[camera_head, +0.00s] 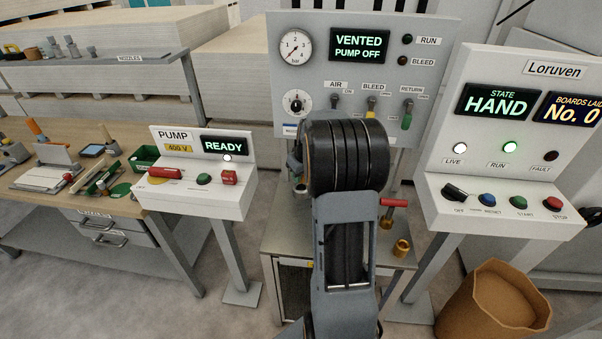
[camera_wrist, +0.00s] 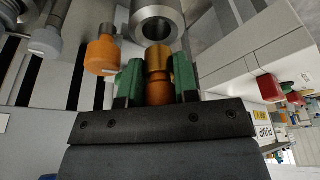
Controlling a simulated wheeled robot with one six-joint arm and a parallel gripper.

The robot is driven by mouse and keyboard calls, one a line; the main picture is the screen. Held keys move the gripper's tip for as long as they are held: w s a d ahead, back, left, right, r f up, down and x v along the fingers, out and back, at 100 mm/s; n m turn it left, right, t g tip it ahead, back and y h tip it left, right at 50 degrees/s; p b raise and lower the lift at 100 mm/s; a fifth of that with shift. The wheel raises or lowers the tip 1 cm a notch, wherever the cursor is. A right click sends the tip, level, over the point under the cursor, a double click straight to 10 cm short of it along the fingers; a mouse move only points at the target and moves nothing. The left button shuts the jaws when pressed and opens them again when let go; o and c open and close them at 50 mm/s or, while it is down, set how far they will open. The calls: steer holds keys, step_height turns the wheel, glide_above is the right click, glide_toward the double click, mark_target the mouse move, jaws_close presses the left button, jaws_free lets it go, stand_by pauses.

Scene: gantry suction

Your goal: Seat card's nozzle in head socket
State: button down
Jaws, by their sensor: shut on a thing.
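In the wrist view, my gripper (camera_wrist: 158,75) is shut on a nozzle (camera_wrist: 158,61) with a brass upper part and a copper-orange lower part, held between the green finger pads. Just above it in the picture is a steel round socket (camera_wrist: 155,14) with its dark bore open. The nozzle's top overlaps the socket's near rim in the picture; the bore still shows, and I cannot tell whether they touch. In the head view, my arm hides the gripper, the held nozzle and the socket. I cannot make out a card naming a nozzle.
An orange-tipped part (camera_wrist: 103,54) hangs close left of my gripper in the wrist view. In the head view, a gauge panel (camera_head: 457,32) reads vented, pump off. A brass piece (camera_head: 402,248) and a red-handled part (camera_head: 393,203) stand right of my arm. A nozzle shelf (camera_head: 150,60) is at left.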

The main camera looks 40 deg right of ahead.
mark_target(303, 176)
steer(key=shift+f+b, duration=0.35)
steer(key=shift+f, duration=0.35)
steer(key=shift+f+b, duration=0.95)
steer(key=shift+b, duration=0.25)
stand_by(1.6)
steer(key=c, duration=0.9)
jaws_free()
steer(key=shift+o, duration=0.6)
steer(key=shift+a+r, duration=0.1)
steer(key=shift+s+d+r, duration=0.1)
steer(key=shift+d+r, duration=0.1)
steer(key=shift+r, duration=0.15)
steer(key=b+v, duration=0.1)
steer(key=v, duration=1.2)
steer(key=shift+a, duration=0.25)
